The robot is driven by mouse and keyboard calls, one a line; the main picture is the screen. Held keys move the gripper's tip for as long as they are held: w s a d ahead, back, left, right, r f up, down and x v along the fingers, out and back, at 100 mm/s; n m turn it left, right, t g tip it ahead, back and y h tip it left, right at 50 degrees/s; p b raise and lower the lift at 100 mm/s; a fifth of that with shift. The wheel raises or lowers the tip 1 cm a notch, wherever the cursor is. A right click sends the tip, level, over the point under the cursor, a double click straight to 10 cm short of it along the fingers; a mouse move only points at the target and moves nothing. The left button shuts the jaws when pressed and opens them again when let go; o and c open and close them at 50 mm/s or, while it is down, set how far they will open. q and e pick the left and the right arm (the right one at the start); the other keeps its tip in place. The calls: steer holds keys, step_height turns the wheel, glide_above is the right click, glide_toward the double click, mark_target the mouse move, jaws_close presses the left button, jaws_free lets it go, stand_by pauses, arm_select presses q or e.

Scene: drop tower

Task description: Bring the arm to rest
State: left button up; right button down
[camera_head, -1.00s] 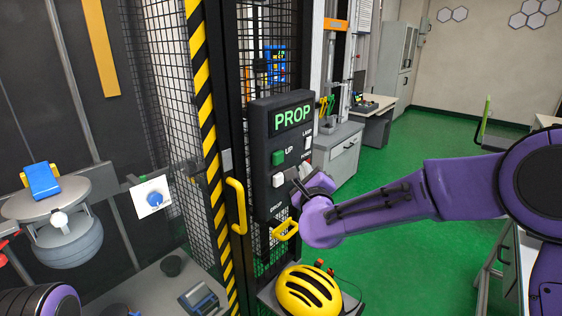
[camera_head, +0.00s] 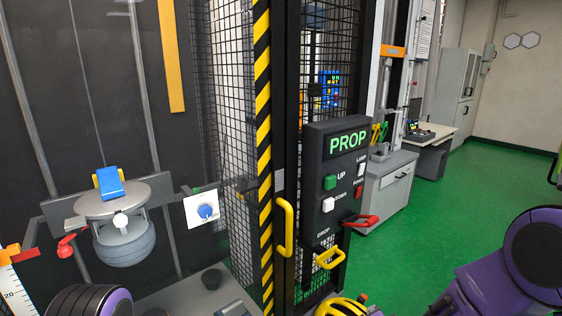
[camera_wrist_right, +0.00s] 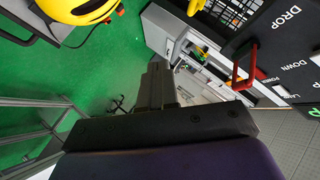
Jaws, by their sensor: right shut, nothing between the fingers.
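My right arm (camera_head: 505,270) shows at the lower right of the head view, its gripper out of that frame. In the right wrist view my right gripper (camera_wrist_right: 157,85) is shut and empty, apart from the panel. The black control panel (camera_head: 322,200) has a lit green PROP display (camera_head: 348,141), a green UP button (camera_head: 330,182) and a white DOWN button (camera_head: 328,204). A red handle (camera_head: 360,221) sticks out at its lower right; it also shows in the right wrist view (camera_wrist_right: 236,80). A yellow DROP handle (camera_head: 330,258) sits below. My left gripper is not in view.
A yellow helmet (camera_head: 340,307) is at the bottom edge, and in the right wrist view (camera_wrist_right: 80,12). A striped post (camera_head: 263,150) and mesh stand left of the panel. A grey cabinet (camera_head: 388,180) is behind it. Green floor (camera_head: 450,190) is open to the right.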

steer(key=s+d+f+n+g, duration=0.2)
steer(key=s+f+g, duration=0.1)
steer(key=s+f, duration=0.4)
steer(key=s+d+f+n+g+b, duration=0.1)
steer(key=s+d+f+n+g, duration=0.1)
steer(key=s+f, duration=0.6)
steer(key=s+d+f+n+g+h+b, duration=0.1)
steer(key=s+f+g, duration=0.3)
steer(key=s, duration=1.3)
step_height(320, 180, down, 4)
steer(key=shift+s+d+f+n, duration=0.2)
steer(key=shift+d+n, duration=0.2)
steer(key=shift+d, duration=0.35)
